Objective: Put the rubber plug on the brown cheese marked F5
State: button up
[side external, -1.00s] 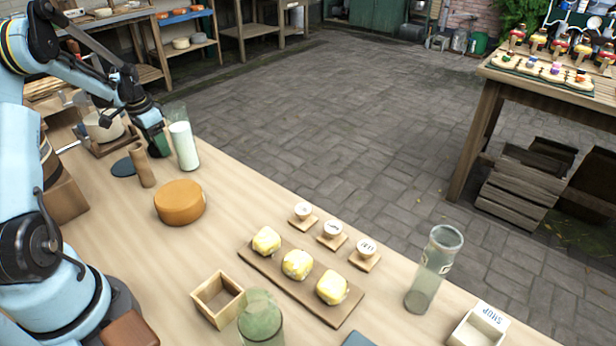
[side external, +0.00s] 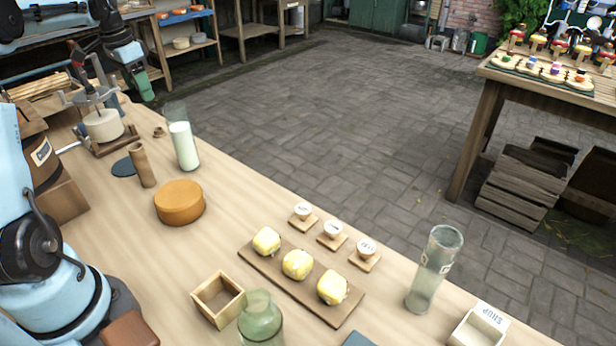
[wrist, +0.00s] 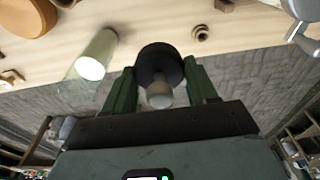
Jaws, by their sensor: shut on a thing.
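My gripper (side external: 147,92) is raised beyond the back left of the table. In the wrist view my gripper (wrist: 162,88) is shut on a dark round piece with a pale grey knob, which looks like the rubber plug (wrist: 158,62). The plug is not clear in the side view. An orange-brown cheese wheel (side external: 180,202) lies flat on the table, well to the front right of my gripper; its edge also shows in the wrist view (wrist: 28,14). I can read no F5 mark on it.
A glass of milk (side external: 184,146), a brown cylinder (side external: 142,165) and a small brown ring piece (side external: 158,132) stand near the wheel. A press (side external: 103,125) holds a pale cheese at the back left. Yellow lumps on a board (side external: 297,264) and a tall jar (side external: 434,270) are further right.

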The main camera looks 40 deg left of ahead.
jog(key=r, duration=0.3)
jog(key=d+r, duration=0.1)
jog(key=r, duration=0.1)
jog(key=shift+w+r, duration=0.15)
jog(key=shift+r, duration=0.2)
jog(key=s+d+r+m, duration=0.1)
jog(key=d, duration=1.2)
jog(key=s+d+r, duration=0.2)
jog(key=d, duration=1.1)
jog(key=s+d+f, duration=0.3)
jog(key=s+d, duration=0.3)
jog(key=d, duration=0.3)
send_over(180, 192)
jog(key=shift+m, duration=0.4)
jog(key=f, duration=1.2)
jog(key=shift+s+f, duration=0.2)
jog(key=shift+f, duration=2)
jog(key=shift+f, duration=0.1)
